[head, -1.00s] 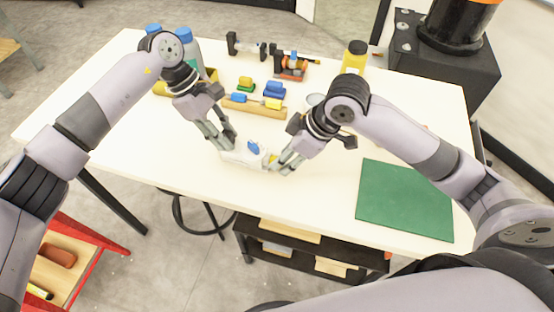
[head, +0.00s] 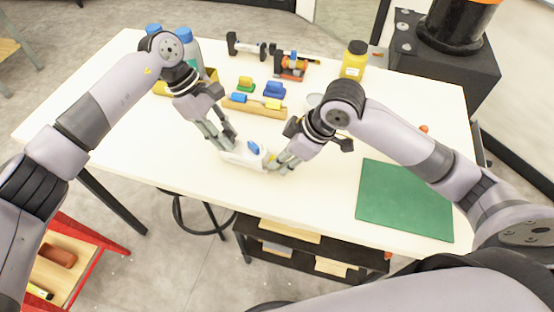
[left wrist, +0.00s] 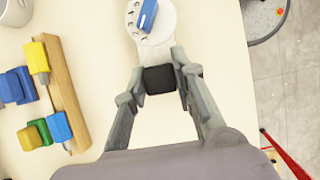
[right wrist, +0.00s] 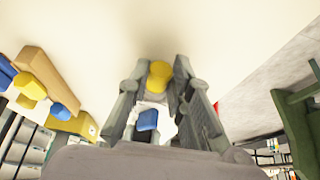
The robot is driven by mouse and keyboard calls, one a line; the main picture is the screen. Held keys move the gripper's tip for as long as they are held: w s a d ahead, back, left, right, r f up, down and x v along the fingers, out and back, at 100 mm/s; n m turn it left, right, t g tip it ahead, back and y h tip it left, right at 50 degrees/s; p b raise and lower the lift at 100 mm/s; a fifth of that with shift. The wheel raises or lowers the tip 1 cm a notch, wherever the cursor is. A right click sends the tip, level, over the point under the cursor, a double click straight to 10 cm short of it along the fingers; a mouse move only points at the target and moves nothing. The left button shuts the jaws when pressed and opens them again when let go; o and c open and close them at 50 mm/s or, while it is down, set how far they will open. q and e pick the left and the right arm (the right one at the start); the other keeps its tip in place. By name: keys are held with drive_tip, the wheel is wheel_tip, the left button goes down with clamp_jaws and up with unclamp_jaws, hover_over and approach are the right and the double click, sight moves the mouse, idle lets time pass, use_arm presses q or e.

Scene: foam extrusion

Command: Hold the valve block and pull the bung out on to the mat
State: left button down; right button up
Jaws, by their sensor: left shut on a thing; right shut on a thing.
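The white valve block (head: 236,155) with a blue lever (head: 253,147) is at the table's near middle. My left gripper (head: 228,145) is shut on its left end; in the left wrist view a black part (left wrist: 160,79) of the block sits between the fingers. My right gripper (head: 278,164) is shut on the yellow bung (right wrist: 159,73) at the block's other end. In the right wrist view the blue lever (right wrist: 147,120) shows near the bung. I cannot tell whether the bung is still seated. The green mat (head: 405,200) lies bare on the right.
A wooden rack (head: 250,107) with blue and yellow pieces stands behind the block, with green and blue pieces beyond it. A yellow bottle (head: 354,60) and an orange device (head: 291,66) stand at the back. The table between block and mat is clear.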

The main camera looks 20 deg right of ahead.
drive_tip(key=shift+d, duration=0.1)
clamp_jaws()
drive_tip(key=shift+s+d, duration=0.75)
drive_tip(key=shift+d, duration=0.25)
drive_tip(key=shift+s+d, duration=0.7)
drive_tip(key=shift+d, duration=0.25)
